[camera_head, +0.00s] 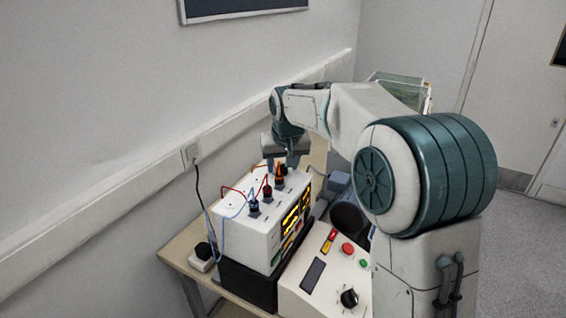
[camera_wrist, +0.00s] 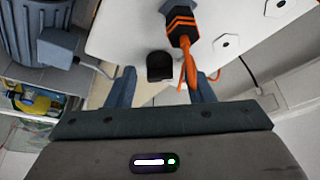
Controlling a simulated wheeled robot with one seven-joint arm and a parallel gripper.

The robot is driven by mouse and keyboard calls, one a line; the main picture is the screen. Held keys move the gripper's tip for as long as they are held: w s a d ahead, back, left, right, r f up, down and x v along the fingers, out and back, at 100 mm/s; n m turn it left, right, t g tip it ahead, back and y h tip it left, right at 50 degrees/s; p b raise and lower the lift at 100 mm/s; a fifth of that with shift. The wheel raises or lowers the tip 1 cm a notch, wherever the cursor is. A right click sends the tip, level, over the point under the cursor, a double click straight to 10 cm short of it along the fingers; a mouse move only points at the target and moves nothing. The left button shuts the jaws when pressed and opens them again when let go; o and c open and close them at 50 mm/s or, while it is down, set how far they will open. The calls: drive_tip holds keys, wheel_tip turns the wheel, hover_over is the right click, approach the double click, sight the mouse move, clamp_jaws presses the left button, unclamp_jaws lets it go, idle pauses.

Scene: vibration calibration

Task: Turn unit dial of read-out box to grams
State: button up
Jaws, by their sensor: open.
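The read-out box (camera_head: 244,232) is a white case with lit yellow displays on its side and plugs with leads on top. My gripper (camera_head: 288,160) is over the box's far end in the head view. In the wrist view my gripper (camera_wrist: 164,82) is open, with one finger on each side of a black knob (camera_wrist: 160,66) on the white top. This knob looks like the unit dial; its markings cannot be read. I cannot tell whether the fingers touch it. In the head view the knob is not clearly visible.
An orange and black plug (camera_wrist: 181,24) with an orange cable stands close beside the knob, its cable hanging near the right finger. Red (camera_head: 267,190) and blue (camera_head: 253,206) plugs are nearer on the box. A control console (camera_head: 312,300) with buttons and a black knob (camera_head: 349,298) sits alongside.

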drive_tip(key=c, duration=1)
drive_tip(key=shift+a+m, duration=0.1)
drive_tip(key=shift+m, duration=0.2)
drive_tip(key=m+h, duration=0.1)
drive_tip(key=m, duration=0.2)
drive_tip(key=shift+a+m+h+b, duration=0.15)
drive_tip(key=shift+m+h+b, duration=0.15)
drive_tip(key=shift+h+b, duration=0.1)
drive_tip(key=m+h, duration=0.1)
drive_tip(key=m, duration=0.2)
drive_tip(key=shift+m, duration=0.4)
drive_tip(key=m+h, duration=0.1)
drive_tip(key=m, duration=0.1)
drive_tip(key=m+g+p, duration=0.1)
drive_tip(key=m, duration=0.1)
drive_tip(key=shift+w+a+r+h, duration=0.1)
drive_tip(key=shift+w+a+h, duration=0.05)
drive_tip(key=shift+h, duration=0.25)
drive_tip(key=shift+m+g+p, duration=0.8)
drive_tip(key=shift+m+p, duration=0.1)
drive_tip(key=shift+m, duration=0.9)
drive_tip(key=shift+m+h, duration=0.3)
